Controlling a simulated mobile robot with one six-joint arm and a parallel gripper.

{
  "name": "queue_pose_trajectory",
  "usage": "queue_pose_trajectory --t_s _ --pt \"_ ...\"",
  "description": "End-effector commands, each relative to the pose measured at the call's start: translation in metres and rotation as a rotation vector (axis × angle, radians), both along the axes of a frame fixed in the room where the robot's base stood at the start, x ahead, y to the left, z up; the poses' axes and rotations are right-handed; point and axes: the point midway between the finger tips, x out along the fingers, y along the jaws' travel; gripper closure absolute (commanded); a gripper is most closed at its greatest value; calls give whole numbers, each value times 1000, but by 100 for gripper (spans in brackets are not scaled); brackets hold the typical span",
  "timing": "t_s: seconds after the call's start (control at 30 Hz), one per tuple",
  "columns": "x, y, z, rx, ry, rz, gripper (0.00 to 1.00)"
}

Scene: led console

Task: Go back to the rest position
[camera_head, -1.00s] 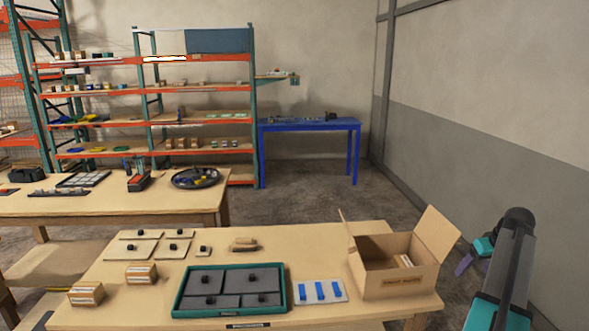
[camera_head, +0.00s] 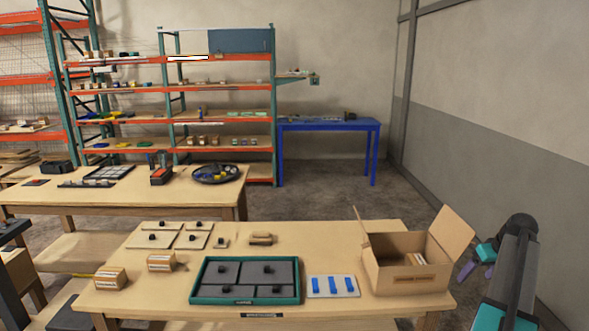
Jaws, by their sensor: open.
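My arm stands at the right edge of the head view, beside the front table (camera_head: 150,300). My gripper (camera_head: 474,270) shows small behind the arm link, with purple fingers apart and nothing seen between them. It is past the table's right side, clear of the open cardboard box (camera_head: 405,278). Part of the gripper is hidden by the arm.
On the front table are a teal-rimmed tray (camera_head: 246,301) with dark panels, a white plate with blue bars (camera_head: 332,286), small boxes (camera_head: 110,278) and knobbed plates (camera_head: 150,240). A second table (camera_head: 100,198) stands behind. Floor is free toward the blue table (camera_head: 330,126).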

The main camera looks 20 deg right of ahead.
Motion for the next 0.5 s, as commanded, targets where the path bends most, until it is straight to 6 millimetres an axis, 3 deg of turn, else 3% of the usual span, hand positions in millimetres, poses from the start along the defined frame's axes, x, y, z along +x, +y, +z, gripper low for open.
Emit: queue_pose_trajectory --t_s 0.27,0.5 --pt "51 50 -52 46 29 90 27" --pt "100 131 -128 111 83 205 27"
